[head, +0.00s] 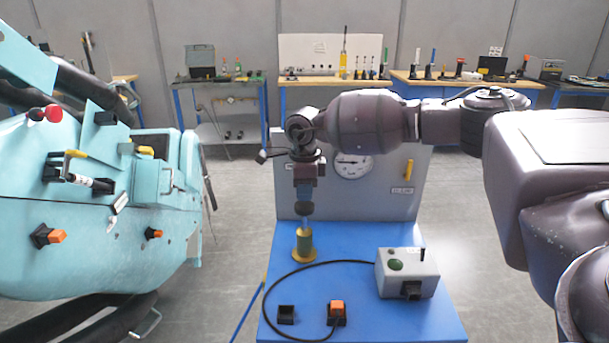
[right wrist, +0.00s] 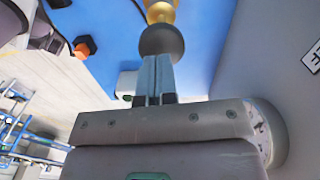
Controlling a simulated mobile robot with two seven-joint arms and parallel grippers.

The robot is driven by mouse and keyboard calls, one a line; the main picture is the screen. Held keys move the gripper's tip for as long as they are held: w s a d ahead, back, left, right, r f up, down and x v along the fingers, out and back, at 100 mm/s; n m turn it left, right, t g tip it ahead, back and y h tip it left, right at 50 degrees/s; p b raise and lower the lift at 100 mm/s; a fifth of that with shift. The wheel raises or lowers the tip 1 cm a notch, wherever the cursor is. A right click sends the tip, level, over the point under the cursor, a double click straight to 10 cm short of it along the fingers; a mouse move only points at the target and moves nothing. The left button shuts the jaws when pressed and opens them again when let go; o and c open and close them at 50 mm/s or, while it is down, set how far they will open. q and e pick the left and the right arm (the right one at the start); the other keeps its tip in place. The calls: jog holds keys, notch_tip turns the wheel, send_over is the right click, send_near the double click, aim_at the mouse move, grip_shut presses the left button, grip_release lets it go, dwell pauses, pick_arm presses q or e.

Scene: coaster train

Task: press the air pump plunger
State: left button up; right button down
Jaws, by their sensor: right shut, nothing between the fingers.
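The air pump (head: 304,242) stands upright on the blue bench, with a yellow base and a dark round plunger knob (head: 305,209) on top. My right gripper (head: 304,200) points straight down directly over the knob, its fingers shut and empty. In the right wrist view, the shut fingertips (right wrist: 157,62) meet the edge of the dark knob (right wrist: 161,40), with the brass-coloured pump part (right wrist: 160,12) beyond it. I cannot tell whether they press on it or are just above it. My left gripper is not in view.
The blue bench (head: 365,325) also carries a grey control box (head: 408,272) with a green button, a cable, an orange connector (head: 337,308) and an empty black socket (head: 286,315). A grey panel with a round gauge (head: 350,163) stands behind. A teal train car (head: 90,230) is at left.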

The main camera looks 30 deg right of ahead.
jog(key=shift+f, duration=0.6)
jog(key=shift+f, duration=0.1)
notch_tip(320, 180, down, 6)
jog(key=shift+s+r+b, duration=0.1)
jog(key=shift+s+b, duration=0.05)
jog(key=shift+b, duration=0.85)
